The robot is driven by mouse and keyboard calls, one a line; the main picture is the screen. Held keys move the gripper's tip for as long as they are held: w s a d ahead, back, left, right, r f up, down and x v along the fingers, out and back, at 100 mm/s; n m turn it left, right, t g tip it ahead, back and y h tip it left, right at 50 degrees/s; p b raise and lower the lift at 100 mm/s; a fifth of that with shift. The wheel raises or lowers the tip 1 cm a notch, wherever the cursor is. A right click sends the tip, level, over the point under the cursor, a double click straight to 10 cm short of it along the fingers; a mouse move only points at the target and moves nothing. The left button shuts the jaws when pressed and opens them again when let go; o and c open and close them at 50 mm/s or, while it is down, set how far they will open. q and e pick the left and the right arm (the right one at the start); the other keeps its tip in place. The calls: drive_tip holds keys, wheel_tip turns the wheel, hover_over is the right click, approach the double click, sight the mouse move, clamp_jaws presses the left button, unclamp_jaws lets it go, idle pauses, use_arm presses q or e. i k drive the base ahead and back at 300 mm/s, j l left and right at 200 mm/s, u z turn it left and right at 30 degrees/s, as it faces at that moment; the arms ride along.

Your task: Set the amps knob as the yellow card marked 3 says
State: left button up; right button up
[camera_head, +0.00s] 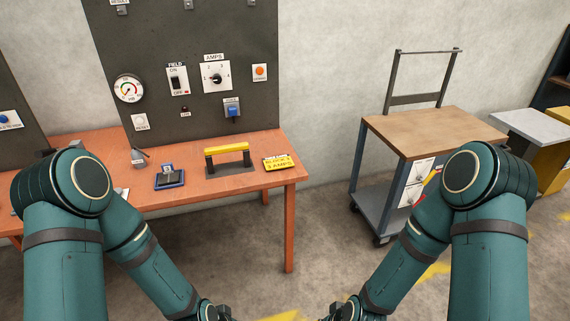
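The amps knob (216,78) is a dark knob on a white plate labelled AMPS, on the dark upright panel. Its scale marks and pointer are too small to read surely. The yellow card (277,162) lies at the right end of the orange table; its lower line seems to read "3 AMPS", and its upper line is unclear. My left gripper (217,312) and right gripper (342,312) are low at the bottom edge, mostly cut off, well short of the table and far from the knob. Their fingers do not show clearly.
Left of the knob are the FIELD switch (177,80) and a gauge (128,88); right is an orange button (260,72). A blue switch (232,110) sits below. A yellow-topped handle (228,148) stands on the table (240,182) before the panel. A cart (430,130) stands right.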

sight(216, 78)
drive_tip(key=i, duration=1.05)
drive_tip(key=j+u, duration=0.05)
drive_tip(key=j, duration=0.05)
